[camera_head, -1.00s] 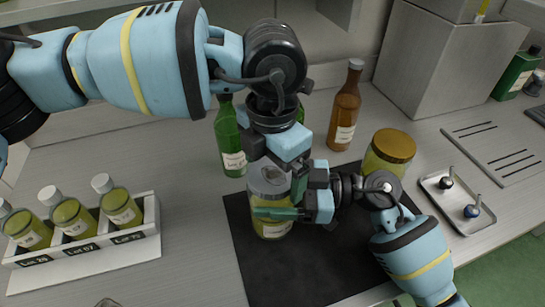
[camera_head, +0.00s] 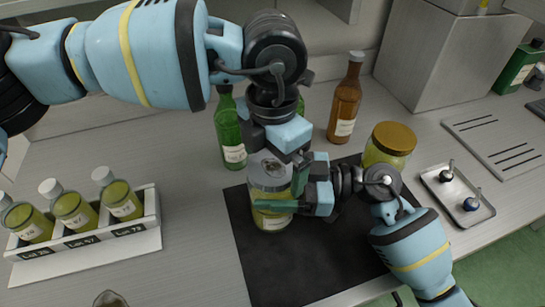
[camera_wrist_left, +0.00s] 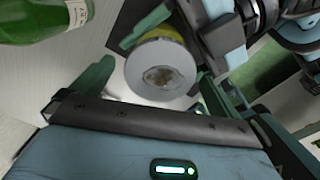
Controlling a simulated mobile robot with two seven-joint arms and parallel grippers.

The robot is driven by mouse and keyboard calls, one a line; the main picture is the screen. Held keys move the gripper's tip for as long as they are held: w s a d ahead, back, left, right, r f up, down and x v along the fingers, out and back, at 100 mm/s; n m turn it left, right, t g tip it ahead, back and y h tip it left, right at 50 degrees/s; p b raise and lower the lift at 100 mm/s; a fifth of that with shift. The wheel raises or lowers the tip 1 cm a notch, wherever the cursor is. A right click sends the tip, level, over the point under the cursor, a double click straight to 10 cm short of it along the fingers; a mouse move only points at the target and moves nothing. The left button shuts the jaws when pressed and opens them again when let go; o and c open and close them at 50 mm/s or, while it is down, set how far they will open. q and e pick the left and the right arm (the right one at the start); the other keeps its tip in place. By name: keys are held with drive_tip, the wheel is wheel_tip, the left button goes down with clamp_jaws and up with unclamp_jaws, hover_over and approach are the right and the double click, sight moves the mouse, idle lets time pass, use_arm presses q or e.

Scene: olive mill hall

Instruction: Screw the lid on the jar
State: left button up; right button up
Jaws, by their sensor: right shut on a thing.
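A jar (camera_head: 268,215) with yellow-green contents stands on the dark mat. A grey metal lid (camera_head: 266,168) with a worn mark sits on its top; how tightly it is seated cannot be told. My right gripper (camera_head: 285,200) is shut on the jar's body from the right, one teal finger across its front. My left gripper (camera_head: 284,158) is above the jar. In the left wrist view its fingers stand open, apart on either side of the round lid (camera_wrist_left: 160,72), without visibly gripping it. The left gripper's far finger is partly hidden in the head view.
The dark mat (camera_head: 300,275) has free room in front. A green bottle (camera_head: 230,130), a brown bottle (camera_head: 345,100) and a gold-lidded jar (camera_head: 392,142) stand close behind and right. A rack (camera_head: 95,238) of bottles is left; a metal tray (camera_head: 462,200) is right.

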use_arm(q)
drive_tip(key=shift+r, duration=0.1)
use_arm(e)
drive_tip(key=shift+f, duration=0.1)
use_arm(q)
wheel_tip(320, 180, up, 12)
idle(0.5)
use_arm(e)
drive_tip(key=o, duration=1.9)
use_arm(q)
drive_tip(key=shift+w+f, duration=0.1)
drive_tip(key=shift+f, duration=0.65)
use_arm(e)
drive_tip(key=shift+s+d, duration=0.15)
drive_tip(key=shift+d, duration=3.75)
drive_tip(key=shift+s, duration=0.1)
